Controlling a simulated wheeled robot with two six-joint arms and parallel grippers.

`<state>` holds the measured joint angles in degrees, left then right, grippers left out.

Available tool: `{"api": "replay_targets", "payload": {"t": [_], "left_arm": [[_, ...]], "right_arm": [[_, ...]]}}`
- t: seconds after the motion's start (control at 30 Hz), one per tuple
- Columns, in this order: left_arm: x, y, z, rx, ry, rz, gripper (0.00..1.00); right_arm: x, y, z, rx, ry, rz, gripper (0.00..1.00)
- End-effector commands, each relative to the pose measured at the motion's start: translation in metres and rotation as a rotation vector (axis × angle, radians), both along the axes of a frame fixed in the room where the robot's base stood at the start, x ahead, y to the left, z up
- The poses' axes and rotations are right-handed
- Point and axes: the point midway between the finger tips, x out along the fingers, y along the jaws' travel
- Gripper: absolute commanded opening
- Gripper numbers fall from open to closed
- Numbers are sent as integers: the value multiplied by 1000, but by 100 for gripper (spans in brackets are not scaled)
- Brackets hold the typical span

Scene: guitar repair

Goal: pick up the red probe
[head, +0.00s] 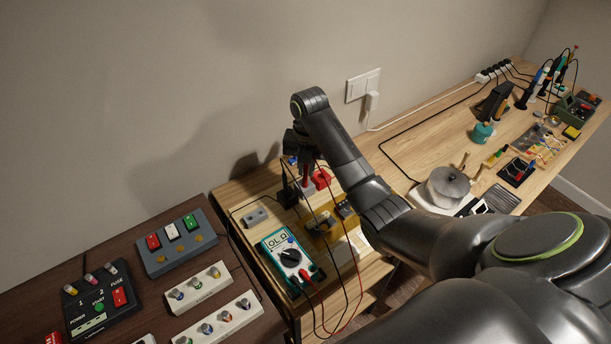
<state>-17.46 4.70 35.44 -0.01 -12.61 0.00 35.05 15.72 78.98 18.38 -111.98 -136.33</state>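The red probe (306,178) stands roughly upright near the wall at the back of the wooden bench, directly below my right gripper. A dark probe (287,187) stands just left of it. My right gripper (301,160) points down at the red probe's top, and its fingers are dark and small here. I cannot tell whether they touch or grip the probe. The teal multimeter (289,254) lies in front, with red and black leads running from its lower end. My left gripper is not in view.
A red block-like item (322,179) sits close to the right of the probe. A grey block (255,217) lies to the left. Loose leads cross the bench beside the multimeter. A dark table with a switch box (178,242) stands at left. A metal pot (447,187) is farther right.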

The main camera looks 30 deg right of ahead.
Motion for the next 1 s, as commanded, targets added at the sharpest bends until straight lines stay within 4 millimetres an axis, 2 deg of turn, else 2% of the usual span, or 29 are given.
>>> {"api": "replay_targets", "payload": {"t": [0.03,0.1,0.47,0.57,0.7,1.0], "left_arm": [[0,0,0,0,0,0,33],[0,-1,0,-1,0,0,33],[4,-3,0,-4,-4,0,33],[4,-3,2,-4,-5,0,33],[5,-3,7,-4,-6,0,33],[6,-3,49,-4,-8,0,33]], "right_arm": [[0,0,0,0,0,0,7],[0,0,0,0,0,0,0],[0,0,3,0,-1,0,0],[1,0,11,0,-3,0,0],[1,0,31,-1,-3,1,0],[0,0,71,1,-1,0,0]]}}
